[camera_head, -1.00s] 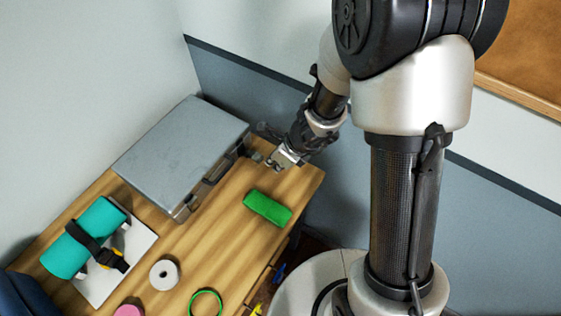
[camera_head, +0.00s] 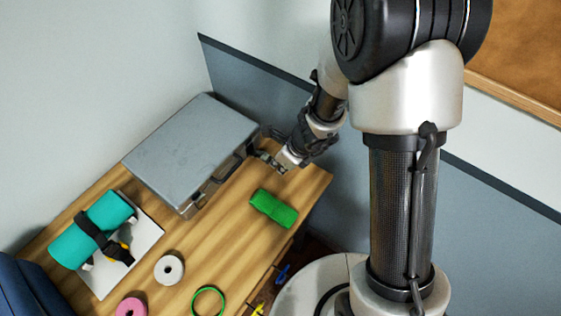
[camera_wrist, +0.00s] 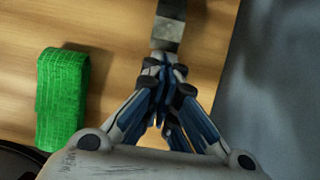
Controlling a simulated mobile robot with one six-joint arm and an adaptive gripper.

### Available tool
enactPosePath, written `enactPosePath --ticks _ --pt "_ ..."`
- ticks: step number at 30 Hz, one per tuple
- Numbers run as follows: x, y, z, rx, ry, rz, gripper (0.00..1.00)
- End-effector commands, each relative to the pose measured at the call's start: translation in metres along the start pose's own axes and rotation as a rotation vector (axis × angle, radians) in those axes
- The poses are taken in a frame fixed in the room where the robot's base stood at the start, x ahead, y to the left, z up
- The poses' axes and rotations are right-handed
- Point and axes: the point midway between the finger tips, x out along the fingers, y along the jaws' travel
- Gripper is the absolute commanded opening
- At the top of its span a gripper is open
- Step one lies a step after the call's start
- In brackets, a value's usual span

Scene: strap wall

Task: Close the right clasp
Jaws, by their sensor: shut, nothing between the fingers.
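The grey case (camera_head: 190,150) lies shut-looking on the wooden table, with its front edge facing lower right. The right clasp (camera_head: 252,149) is a small dark part near the right end of that edge; its exact position is too small to tell. The left clasp (camera_head: 214,181) shows farther down the edge. My gripper (camera_head: 272,160) is shut and empty just in front of the right clasp. In the wrist view, the closed fingertips (camera_wrist: 165,66) are at a grey metal piece, apparently the clasp (camera_wrist: 167,35). I cannot tell whether they touch.
A teal roll with a black strap (camera_head: 75,240) rests on a white board at left. A white roll (camera_head: 169,269), a pink roll (camera_head: 131,307) and a green ring (camera_head: 208,302) lie nearer.

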Motion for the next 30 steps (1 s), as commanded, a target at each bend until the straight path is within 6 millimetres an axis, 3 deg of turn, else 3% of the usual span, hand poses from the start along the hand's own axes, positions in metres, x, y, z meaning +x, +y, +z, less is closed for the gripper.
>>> enactPosePath --ticks 30 --pt "-0.0068 0.0001 0.0047 0.000 0.079 0.000 0.00"
